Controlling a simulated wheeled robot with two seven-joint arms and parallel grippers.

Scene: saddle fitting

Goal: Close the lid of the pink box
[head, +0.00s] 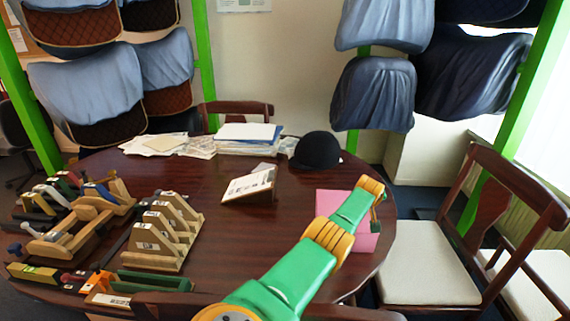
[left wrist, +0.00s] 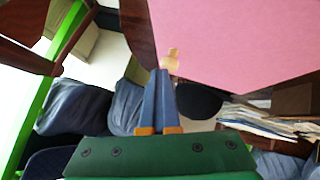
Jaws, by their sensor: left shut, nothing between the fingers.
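The pink box (head: 330,203) is at the right edge of the round table in the head view, partly hidden behind my left arm. In the left wrist view a flat pink face of the box (left wrist: 235,40) fills the upper right. I cannot tell how far its lid is open. My left gripper (left wrist: 168,68) is shut and empty, its blue fingers pointing toward the edge of the pink face. I cannot tell whether they touch it. In the head view the left gripper's end is by the box's right side, its fingertips mostly hidden. My right gripper is not in view.
The dark round table (head: 225,240) carries wooden stands (head: 165,232) and tools at left, a tilted card (head: 250,186), papers (head: 247,132) and a black helmet (head: 318,150). A chair with a pale seat (head: 425,262) stands close at right. The table's middle is fairly clear.

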